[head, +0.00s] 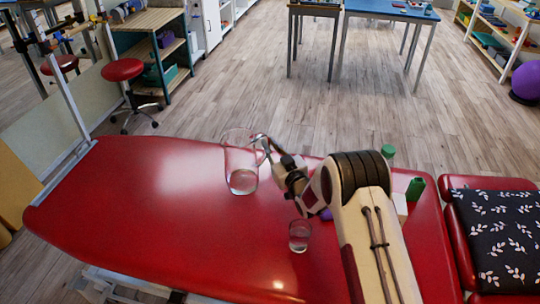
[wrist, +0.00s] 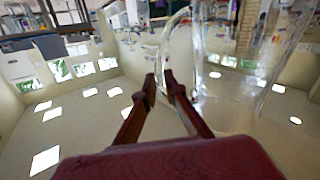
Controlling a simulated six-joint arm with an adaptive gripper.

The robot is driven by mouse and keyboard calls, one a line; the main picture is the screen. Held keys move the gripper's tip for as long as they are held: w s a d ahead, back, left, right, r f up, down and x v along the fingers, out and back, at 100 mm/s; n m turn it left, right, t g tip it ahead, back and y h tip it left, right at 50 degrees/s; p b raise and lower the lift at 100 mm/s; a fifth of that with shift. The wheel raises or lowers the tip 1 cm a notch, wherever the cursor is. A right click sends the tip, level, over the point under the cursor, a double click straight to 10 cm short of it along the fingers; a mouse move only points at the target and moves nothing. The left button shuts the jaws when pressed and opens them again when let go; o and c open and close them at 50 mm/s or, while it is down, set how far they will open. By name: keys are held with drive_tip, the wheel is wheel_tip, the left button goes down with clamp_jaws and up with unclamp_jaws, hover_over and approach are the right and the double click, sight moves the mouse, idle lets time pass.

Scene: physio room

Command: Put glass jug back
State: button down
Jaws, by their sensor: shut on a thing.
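The glass jug (head: 240,165) is clear and stands upright in the head view, over the left-middle part of the red treatment table, with some clear liquid low inside. My gripper (head: 265,143) is at its right side, at the handle. In the wrist view my gripper's dark fingers (wrist: 165,88) are closed around the jug's handle, and the jug (wrist: 235,80) fills the right side. I cannot tell whether the jug's base touches the table. A drinking glass (head: 299,236) with clear liquid stands on the table to the right and nearer.
The red treatment table (head: 130,215) is bare on its left. Near my arm are a green-capped bottle (head: 388,152), a green item (head: 415,189) and a white box (head: 400,207). A patterned cushion (head: 500,235) lies on the right. A red stool (head: 122,70) stands behind.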

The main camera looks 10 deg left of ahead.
idle(0.5)
drive_tip(key=shift+f, duration=1.9)
drive_tip(key=c, duration=2.1)
unclamp_jaws()
drive_tip(key=shift+f, duration=0.2)
drive_tip(key=shift+r, duration=0.15)
drive_tip(key=s+d+r, duration=0.3)
drive_tip(key=s+r, duration=0.1)
drive_tip(key=r, duration=0.3)
